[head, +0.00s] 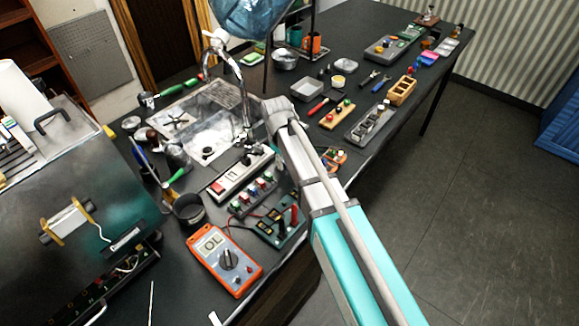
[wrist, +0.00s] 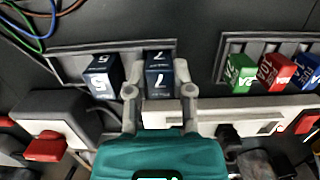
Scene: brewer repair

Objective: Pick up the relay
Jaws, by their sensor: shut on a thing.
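In the wrist view, my gripper (wrist: 158,90) is shut on a dark blue block marked 7, the relay (wrist: 158,76), with one grey finger on each side of it. The relay is at the right end of a grey rack (wrist: 122,48); I cannot tell whether it is still seated or lifted slightly. A similar dark blue block marked 5 (wrist: 101,80) stands to its left, close to the left finger. In the head view my arm reaches over the bench, and the fingertips and the held relay are hidden.
A second rack in the wrist view holds green (wrist: 241,72), red (wrist: 275,70) and blue (wrist: 308,70) fuses. A white strip (wrist: 258,122) lies just below. In the head view, an orange multimeter (head: 224,260), a sink tap (head: 222,55) and several trays crowd the black bench.

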